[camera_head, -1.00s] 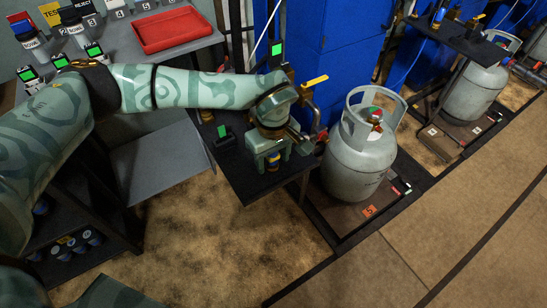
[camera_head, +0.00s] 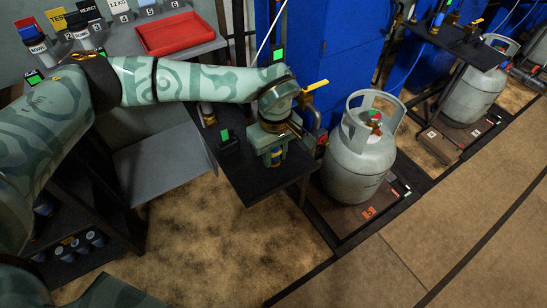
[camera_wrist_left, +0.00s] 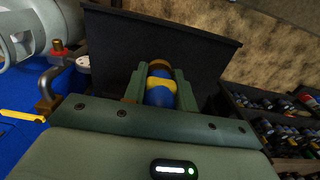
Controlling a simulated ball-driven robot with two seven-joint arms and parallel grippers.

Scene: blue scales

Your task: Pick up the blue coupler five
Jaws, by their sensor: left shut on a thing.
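The blue coupler five (camera_wrist_left: 160,92) is a blue cylinder with a yellow band and a brass-coloured end. In the left wrist view it sits between the two green fingers of my left gripper (camera_wrist_left: 160,88), which is shut on it. In the head view the left gripper (camera_head: 275,153) is over the small dark stand (camera_head: 255,185), with a little of the coupler (camera_head: 276,157) showing between the fingers. I cannot tell whether the coupler still touches the stand. My right gripper is not in view.
A grey gas cylinder (camera_head: 358,160) with a red-topped valve stands right of the stand, on a scale marked 5 (camera_head: 368,212). A yellow-handled valve (camera_head: 314,86) is close behind the gripper. A red tray (camera_head: 175,34) lies on the grey shelf at upper left.

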